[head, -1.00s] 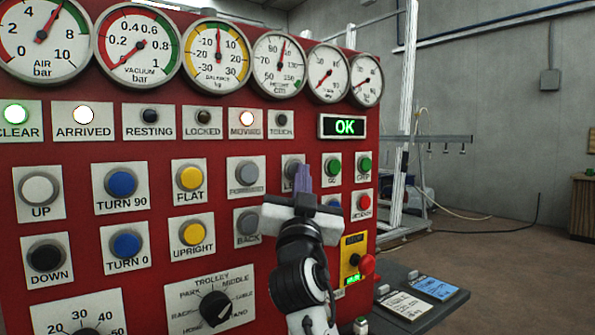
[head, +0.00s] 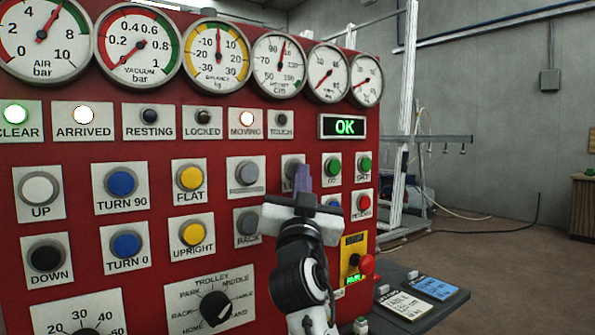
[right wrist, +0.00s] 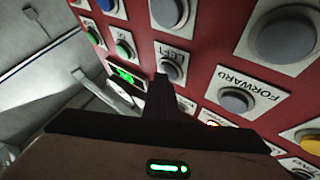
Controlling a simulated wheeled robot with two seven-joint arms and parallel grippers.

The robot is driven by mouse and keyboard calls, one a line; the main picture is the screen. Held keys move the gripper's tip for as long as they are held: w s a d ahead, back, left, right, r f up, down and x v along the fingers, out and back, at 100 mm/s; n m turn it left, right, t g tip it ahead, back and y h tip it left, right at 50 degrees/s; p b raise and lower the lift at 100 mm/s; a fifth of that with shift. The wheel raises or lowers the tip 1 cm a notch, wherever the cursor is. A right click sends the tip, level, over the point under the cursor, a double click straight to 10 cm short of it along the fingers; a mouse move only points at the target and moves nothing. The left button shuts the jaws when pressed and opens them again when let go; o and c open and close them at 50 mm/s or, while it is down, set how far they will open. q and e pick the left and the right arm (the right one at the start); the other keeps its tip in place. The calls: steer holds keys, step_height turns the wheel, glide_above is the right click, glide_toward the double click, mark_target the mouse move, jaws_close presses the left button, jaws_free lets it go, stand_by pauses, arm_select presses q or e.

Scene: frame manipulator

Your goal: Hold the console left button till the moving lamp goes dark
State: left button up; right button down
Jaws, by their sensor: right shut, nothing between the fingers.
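The red console (head: 100,150) fills the left and middle of the head view. My right gripper (head: 303,180) is shut and empty, its fingertips over the grey left button (head: 291,170), partly hiding it. In the right wrist view the LEFT label shows beside this button (right wrist: 172,69), and my fingertips (right wrist: 162,80) overlap its edge. I cannot tell whether they touch or press it. The moving lamp (head: 247,118) is lit, with a pale orange glow. My left gripper is not in view.
The grey forward button (head: 247,172) and back button (head: 248,222) are left of my gripper. Green buttons and a red one (head: 363,202) are to its right. The green display (head: 344,127) reads OK. The clear lamp (head: 15,114) and arrived lamp (head: 84,115) are lit.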

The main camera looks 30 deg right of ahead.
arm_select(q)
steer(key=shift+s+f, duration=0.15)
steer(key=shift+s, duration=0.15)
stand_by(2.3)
arm_select(e)
steer(key=shift+s, duration=0.15)
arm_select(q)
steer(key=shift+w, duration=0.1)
arm_select(e)
steer(key=shift+s, duration=0.65)
arm_select(q)
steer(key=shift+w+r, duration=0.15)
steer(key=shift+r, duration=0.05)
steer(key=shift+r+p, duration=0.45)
steer(key=shift+p, duration=0.15)
arm_select(e)
steer(key=s, duration=0.5)
steer(key=shift+d, duration=0.3)
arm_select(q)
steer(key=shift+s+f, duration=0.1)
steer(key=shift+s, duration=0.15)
